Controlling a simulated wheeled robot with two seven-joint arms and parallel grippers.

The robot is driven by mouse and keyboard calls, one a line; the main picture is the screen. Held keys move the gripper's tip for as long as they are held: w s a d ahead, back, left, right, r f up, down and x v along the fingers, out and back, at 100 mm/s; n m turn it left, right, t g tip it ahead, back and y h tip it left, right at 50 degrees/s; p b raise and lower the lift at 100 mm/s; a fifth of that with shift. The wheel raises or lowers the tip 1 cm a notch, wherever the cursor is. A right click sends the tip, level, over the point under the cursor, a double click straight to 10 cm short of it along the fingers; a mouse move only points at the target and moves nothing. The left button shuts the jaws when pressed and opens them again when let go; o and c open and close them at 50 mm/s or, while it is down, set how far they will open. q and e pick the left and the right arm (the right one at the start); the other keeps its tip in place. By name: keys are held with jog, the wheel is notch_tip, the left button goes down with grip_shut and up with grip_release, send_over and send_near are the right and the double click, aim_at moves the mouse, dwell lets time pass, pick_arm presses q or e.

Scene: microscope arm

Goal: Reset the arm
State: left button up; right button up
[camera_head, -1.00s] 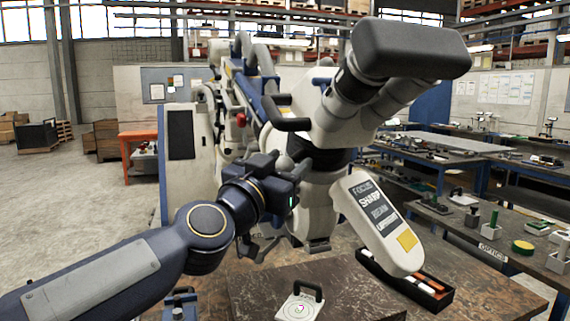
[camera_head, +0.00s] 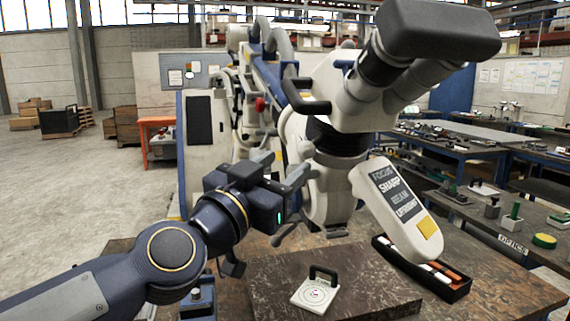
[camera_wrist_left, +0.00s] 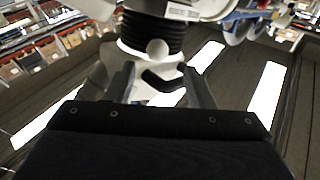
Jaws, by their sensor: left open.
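The white microscope arm (camera_head: 335,115) stands at centre, its black eyepiece head (camera_head: 437,30) tilted up to the right. A black loop handle (camera_head: 303,97) sticks out on its left. A hanging panel (camera_head: 397,200) reads FOCUS, SHARP and BEAM, with a smaller last line. My left gripper (camera_head: 285,168) is open and empty, left of the microscope's lower white column. In the wrist view, my left gripper's fingers (camera_wrist_left: 160,88) stand apart, with a black curved grip (camera_wrist_left: 162,79) seen beyond and between them; I cannot tell its distance. A black ribbed bellows (camera_wrist_left: 150,33) is above. My right gripper is not in view.
On the bench, a dark stone slab (camera_head: 370,295) bears a white target plate (camera_head: 315,293) with a black handle. A black tray (camera_head: 430,275) with white and orange pieces lies to the right. Side tables (camera_head: 520,225) with tools stand at the right; open floor is at the left.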

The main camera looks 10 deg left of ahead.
pick_arm(q)
jog(key=s+a+f+n+g+y+p, duration=0.1)
jog(key=s+a+f+n+g, duration=0.2)
jog(key=s+f, duration=0.4)
jog(key=s+a+f+n+g+y+p, duration=0.2)
jog(key=s+a+f+g, duration=0.3)
jog(key=f, duration=0.9)
jog(key=s+a+f+n+g+y+p, duration=0.2)
jog(key=s+a+f+g, duration=0.3)
jog(key=s+f, duration=0.5)
jog(key=shift+s+a+f+n, duration=0.2)
jog(key=shift+a+f+n, duration=0.15)
jog(key=shift+f+n, duration=0.35)
jog(key=shift+r, duration=0.2)
